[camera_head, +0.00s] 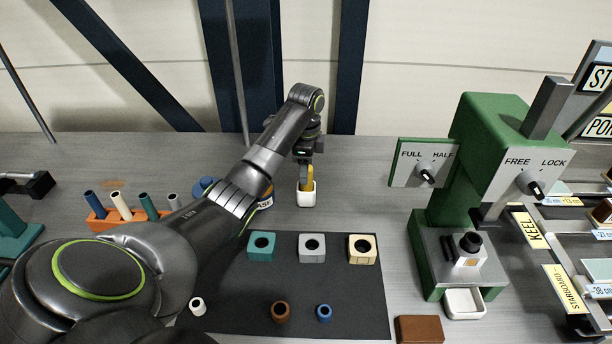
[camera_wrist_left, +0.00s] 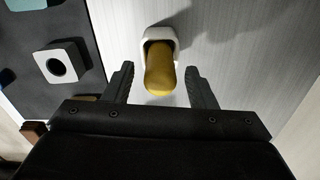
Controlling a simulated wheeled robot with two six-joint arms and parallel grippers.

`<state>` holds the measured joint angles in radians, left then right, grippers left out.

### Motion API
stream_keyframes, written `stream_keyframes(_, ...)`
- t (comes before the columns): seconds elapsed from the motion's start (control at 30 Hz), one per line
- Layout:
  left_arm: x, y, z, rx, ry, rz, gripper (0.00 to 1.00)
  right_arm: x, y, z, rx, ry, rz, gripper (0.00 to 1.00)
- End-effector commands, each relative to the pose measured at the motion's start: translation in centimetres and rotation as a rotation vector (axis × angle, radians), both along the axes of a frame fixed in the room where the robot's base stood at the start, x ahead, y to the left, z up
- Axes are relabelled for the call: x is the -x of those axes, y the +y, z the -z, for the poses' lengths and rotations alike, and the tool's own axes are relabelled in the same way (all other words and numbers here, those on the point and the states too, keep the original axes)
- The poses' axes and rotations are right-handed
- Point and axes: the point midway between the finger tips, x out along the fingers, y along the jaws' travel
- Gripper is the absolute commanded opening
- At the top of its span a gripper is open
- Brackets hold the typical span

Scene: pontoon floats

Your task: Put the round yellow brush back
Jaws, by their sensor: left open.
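The round yellow brush (camera_head: 306,178) stands in a small white holder (camera_head: 305,198) on the table, beyond the dark mat. In the left wrist view the yellow brush (camera_wrist_left: 160,72) shows its rounded end, with the white holder (camera_wrist_left: 161,36) around its far part. My left gripper (camera_head: 306,160) is just above the brush in the head view. In the left wrist view its open fingers (camera_wrist_left: 160,82) stand on either side of the brush, with a gap visible on both sides. My right gripper is not in view.
A dark mat (camera_head: 355,300) carries teal, grey and cream blocks with holes and several small rings. A green press (camera_head: 470,150) stands to the right. An orange rack (camera_head: 125,221) with coloured pegs is at the left. A brown block (camera_head: 419,329) lies at the front.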

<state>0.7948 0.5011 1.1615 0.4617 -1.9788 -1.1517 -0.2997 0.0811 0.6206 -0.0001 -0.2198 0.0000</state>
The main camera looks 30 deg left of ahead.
Motion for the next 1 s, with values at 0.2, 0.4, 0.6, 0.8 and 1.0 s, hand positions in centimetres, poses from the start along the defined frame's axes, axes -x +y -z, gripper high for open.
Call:
stream_keyframes(0.2, 0.0, 0.0, -4.5, -0.001, 0.001, 0.000, 0.51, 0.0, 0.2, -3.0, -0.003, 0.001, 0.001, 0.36)
stream_keyframes(0.4, 0.0, 0.0, -6.9, -0.001, 0.001, 0.000, 0.51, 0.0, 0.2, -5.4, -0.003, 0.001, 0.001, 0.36)
stream_keyframes(0.6, 0.0, 0.0, -8.6, 0.000, 0.001, 0.000, 0.51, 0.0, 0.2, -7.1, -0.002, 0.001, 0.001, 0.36)
stream_keyframes(0.8, 0.0, 0.0, -9.3, 0.000, 0.001, 0.000, 0.51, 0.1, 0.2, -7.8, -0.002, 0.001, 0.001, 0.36)
stream_keyframes(1.0, 0.0, 0.0, -9.3, 0.000, 0.000, 0.000, 0.51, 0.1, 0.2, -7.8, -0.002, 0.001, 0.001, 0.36)
